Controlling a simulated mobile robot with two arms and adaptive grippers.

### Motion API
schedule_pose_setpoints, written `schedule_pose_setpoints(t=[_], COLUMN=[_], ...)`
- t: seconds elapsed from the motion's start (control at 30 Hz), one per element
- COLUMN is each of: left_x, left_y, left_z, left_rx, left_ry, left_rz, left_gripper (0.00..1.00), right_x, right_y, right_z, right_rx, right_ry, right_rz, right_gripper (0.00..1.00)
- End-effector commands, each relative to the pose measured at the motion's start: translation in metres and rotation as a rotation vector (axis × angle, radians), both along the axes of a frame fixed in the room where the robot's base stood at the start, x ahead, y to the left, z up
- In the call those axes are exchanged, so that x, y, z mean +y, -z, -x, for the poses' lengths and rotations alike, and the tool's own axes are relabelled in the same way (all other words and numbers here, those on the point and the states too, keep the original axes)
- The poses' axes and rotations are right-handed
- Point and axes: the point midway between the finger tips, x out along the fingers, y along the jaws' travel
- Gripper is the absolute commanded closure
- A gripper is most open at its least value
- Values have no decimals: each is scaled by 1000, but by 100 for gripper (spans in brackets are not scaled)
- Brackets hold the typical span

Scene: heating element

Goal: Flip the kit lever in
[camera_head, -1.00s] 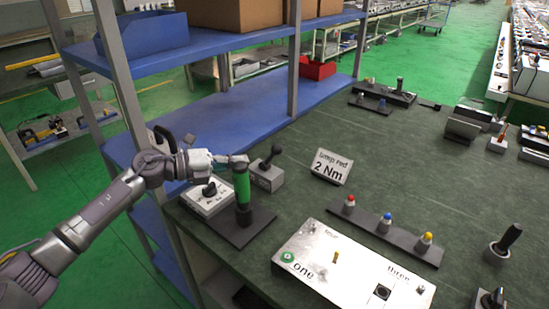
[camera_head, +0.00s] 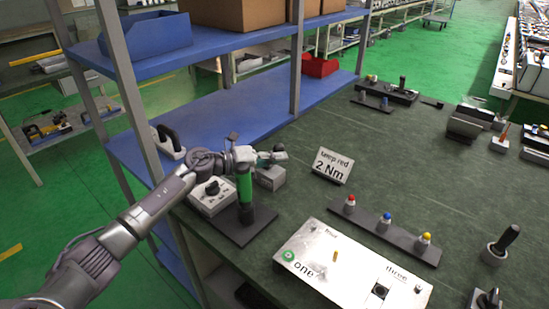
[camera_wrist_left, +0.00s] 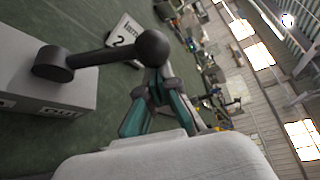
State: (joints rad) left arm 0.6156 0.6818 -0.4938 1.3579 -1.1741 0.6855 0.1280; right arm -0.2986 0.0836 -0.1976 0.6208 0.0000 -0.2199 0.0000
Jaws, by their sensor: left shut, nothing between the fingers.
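The lever unit is a grey box (camera_head: 270,179) near the table's left edge, behind the green-handled tool. In the left wrist view, the box (camera_wrist_left: 60,92) carries a black lever (camera_wrist_left: 98,56) with a round black ball at its end. The lever leans away from its pivot toward my fingers. My left gripper (camera_head: 277,154) is over the box and hides the lever in the head view. Its teal fingers (camera_wrist_left: 157,78) are shut and empty, with the tips right by the ball. I cannot tell whether they touch it. My right gripper is out of view.
A green-handled tool (camera_head: 244,186) stands upright on a dark plate beside my left wrist. A white box with a black knob (camera_head: 211,191) is left of it. A sign (camera_head: 332,166) and a white panel (camera_head: 318,262) are to the right. Blue shelving with posts borders the left.

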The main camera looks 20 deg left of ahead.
Motion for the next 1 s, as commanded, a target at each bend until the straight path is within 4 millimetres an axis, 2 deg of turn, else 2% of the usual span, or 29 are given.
schedule_pose_setpoints(t=[0.47,1.0], left_x=[6,43], left_y=[-4,-19], left_z=[-2,-16], left_rx=[26,181], left_ry=[-1,-3], left_rz=[74,503], left_gripper=[100,100], right_x=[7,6], right_y=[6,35], right_z=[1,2], right_rx=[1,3], right_ry=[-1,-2], right_rz=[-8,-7], right_gripper=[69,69])
